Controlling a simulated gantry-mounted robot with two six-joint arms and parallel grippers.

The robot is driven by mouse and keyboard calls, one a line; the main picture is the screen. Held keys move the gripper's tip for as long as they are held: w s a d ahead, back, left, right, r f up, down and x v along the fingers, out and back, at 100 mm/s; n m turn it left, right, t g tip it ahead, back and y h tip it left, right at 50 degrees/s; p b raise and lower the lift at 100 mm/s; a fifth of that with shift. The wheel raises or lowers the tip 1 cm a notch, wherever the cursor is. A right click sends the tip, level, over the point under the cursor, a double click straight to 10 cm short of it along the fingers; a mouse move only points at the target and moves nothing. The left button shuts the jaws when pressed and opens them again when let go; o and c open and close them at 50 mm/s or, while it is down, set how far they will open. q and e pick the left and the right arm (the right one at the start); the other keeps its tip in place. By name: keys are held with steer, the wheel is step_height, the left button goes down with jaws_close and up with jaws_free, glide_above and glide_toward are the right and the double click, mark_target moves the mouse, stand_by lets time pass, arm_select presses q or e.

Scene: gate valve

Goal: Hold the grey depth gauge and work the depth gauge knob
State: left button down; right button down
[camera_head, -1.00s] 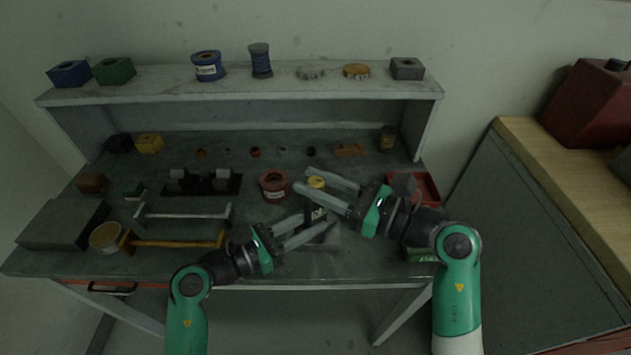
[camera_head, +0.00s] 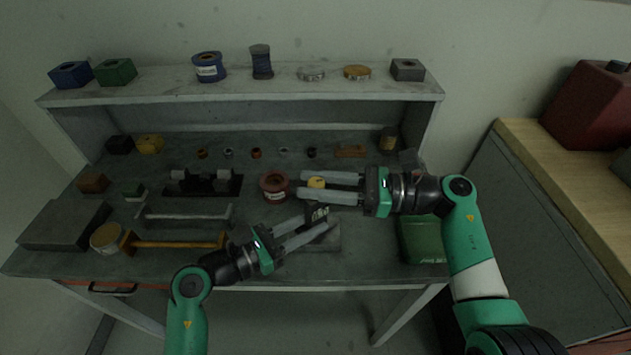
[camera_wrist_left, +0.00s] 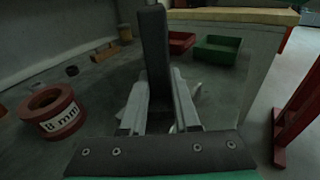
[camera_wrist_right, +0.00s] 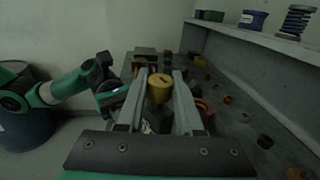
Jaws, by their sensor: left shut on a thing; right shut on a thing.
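My left gripper (camera_head: 318,218) is shut on the dark grey depth gauge (camera_head: 314,212) and holds it upright above the bench. In the left wrist view, the gauge (camera_wrist_left: 155,50) stands as a tall dark block between the fingers. My right gripper (camera_head: 301,185) is shut on the yellow depth gauge knob (camera_head: 316,183), just above the grey body. In the right wrist view, the knob (camera_wrist_right: 160,85) sits between the two fingers, its round top facing the camera. The fingers hide part of the gauge body.
A red spool (camera_head: 274,187) stands just left of the knob. A grey block (camera_head: 322,241) lies under the left fingers. A green bin (camera_head: 422,240) is at the bench's right. A shelf (camera_head: 250,87) runs along the back.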

steer(key=shift+f, duration=0.1)
steer(key=c, duration=0.5)
jaws_free()
steer(key=shift+c, duration=0.2)
steer(key=s+d, duration=0.1)
steer(key=d, duration=1.1)
steer(key=shift+s, duration=0.4)
